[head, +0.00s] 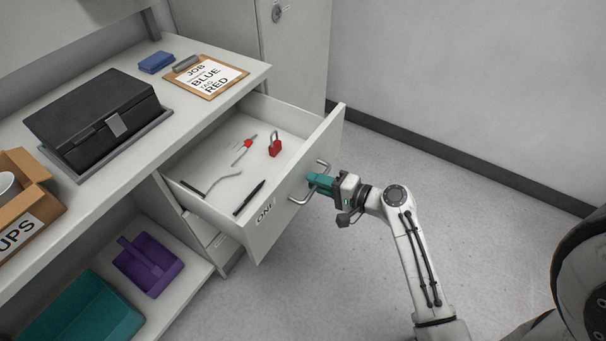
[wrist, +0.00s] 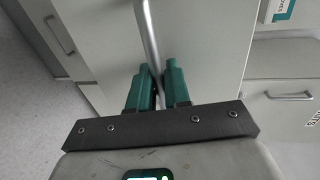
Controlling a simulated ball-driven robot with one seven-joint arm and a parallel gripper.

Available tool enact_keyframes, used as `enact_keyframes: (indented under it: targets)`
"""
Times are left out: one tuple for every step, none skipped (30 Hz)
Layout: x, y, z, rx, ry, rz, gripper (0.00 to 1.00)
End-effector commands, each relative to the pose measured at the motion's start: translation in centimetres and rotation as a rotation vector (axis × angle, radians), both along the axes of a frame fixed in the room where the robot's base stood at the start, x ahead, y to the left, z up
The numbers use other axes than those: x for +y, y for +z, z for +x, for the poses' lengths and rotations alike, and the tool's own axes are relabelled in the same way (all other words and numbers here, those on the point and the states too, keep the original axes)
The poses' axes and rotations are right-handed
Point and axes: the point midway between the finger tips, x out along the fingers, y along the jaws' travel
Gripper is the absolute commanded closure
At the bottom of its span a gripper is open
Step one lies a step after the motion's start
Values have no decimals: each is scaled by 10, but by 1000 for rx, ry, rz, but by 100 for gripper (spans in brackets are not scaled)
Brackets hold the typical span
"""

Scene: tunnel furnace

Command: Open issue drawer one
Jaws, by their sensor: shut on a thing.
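The drawer labelled ONE (head: 291,195) stands pulled out from under the counter. A red padlock (head: 275,147), a small red-tipped item (head: 245,147), a black pen (head: 249,198) and a bent metal rod (head: 212,182) lie inside it. My gripper (head: 314,184) is at the drawer's front, shut on the curved metal handle (head: 300,200). In the wrist view the green fingers (wrist: 158,88) close on the handle bar (wrist: 149,35) from both sides. The fingertips partly hide the handle's middle in the head view.
A black box (head: 95,120), a clipboard (head: 206,76) and a blue block (head: 156,62) sit on the counter. A purple dustpan-like item (head: 148,265) and a teal bin (head: 85,310) are on the shelf below. The floor (head: 390,180) beside the drawer is clear.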

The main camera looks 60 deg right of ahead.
Motion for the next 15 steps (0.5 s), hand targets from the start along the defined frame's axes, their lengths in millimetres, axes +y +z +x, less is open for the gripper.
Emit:
enact_keyframes:
  targets:
    - [0,-1,-9,3,-2,0,100]
    - [0,-1,-13,3,-2,0,100]
    - [0,-1,-18,3,0,1,100]
    - [0,-2,-22,3,0,1,100]
    - [0,-2,-26,3,0,1,100]
    - [-1,-1,-30,2,-1,1,100]
    - [-1,-1,-32,2,-1,1,100]
    - [-1,-1,-35,2,0,1,100]
    - [-1,-1,-38,2,0,0,100]
    - [-1,-1,-40,3,0,0,100]
    - [-1,-1,-42,3,0,0,100]
    - [-1,-1,-44,2,0,1,100]
    - [-1,-1,-45,2,0,1,100]
    - [-2,-1,-46,1,0,1,100]
    - [-2,-1,-47,1,-1,1,100]
